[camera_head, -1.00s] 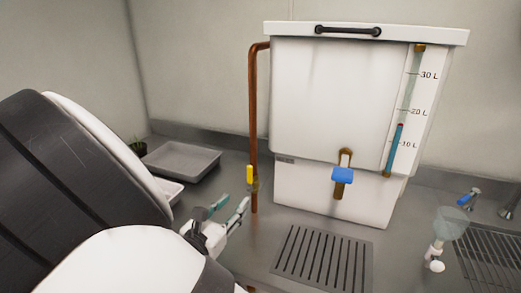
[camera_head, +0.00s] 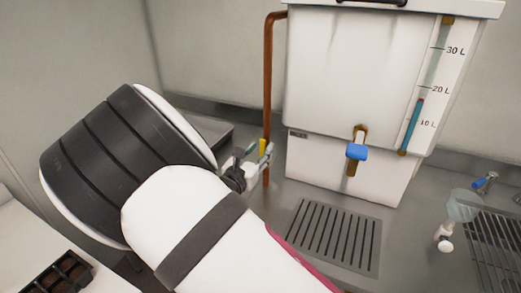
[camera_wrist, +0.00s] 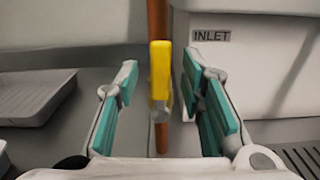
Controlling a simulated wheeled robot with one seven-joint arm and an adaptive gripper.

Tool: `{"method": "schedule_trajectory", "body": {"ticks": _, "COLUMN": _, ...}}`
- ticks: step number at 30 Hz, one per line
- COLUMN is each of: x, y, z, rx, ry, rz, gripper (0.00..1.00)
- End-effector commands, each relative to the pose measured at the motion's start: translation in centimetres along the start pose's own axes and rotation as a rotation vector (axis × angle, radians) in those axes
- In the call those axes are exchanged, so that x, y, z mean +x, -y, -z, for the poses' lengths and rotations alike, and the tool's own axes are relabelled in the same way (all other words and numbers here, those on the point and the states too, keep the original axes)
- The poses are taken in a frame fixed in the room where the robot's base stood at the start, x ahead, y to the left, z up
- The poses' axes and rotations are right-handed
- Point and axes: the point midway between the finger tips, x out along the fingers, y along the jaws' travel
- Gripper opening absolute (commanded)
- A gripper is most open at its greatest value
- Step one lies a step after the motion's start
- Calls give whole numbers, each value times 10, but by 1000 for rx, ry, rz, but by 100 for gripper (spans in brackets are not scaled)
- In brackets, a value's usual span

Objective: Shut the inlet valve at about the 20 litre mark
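The inlet valve has a yellow handle (camera_head: 263,145) on the copper pipe (camera_head: 268,80) left of the white tank (camera_head: 345,75). In the wrist view the yellow handle (camera_wrist: 161,70) stands upright, in line with the pipe. My gripper (camera_head: 254,157) is open, with its teal-padded fingers to either side of the handle and a gap on both sides. The tank's level gauge (camera_head: 411,127) shows a blue column topped by a red float, between the 10 L and 20 L marks and nearer 20 L.
An INLET label (camera_wrist: 211,36) is on the tank, right of the pipe. A blue-handled tap (camera_head: 357,152) is on the tank front above a slotted drain (camera_head: 331,236). A grey tray (camera_wrist: 35,97) lies to the left. A clear funnel-like vessel (camera_head: 464,206) stands at right.

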Motion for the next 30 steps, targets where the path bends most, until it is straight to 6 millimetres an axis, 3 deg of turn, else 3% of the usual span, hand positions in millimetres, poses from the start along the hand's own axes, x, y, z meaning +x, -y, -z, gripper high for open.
{"method": "schedule_trajectory", "body": {"ticks": 12, "x": 8, "y": 0, "z": 0, "rx": 0, "ry": 0, "rz": 0, "gripper": 36}}
{"method": "schedule_trajectory", "body": {"ticks": 17, "x": 8, "y": 0, "z": 0, "rx": 0, "ry": 0, "rz": 0, "gripper": 0}}
{"method": "schedule_trajectory", "body": {"ticks": 25, "x": 9, "y": 0, "z": 0, "rx": 3, "ry": 0, "rz": 1, "gripper": 0}}
{"method": "schedule_trajectory", "body": {"ticks": 30, "x": 19, "y": -4, "z": 2, "rx": 29, "ry": 0, "rz": 1, "gripper": 0}}
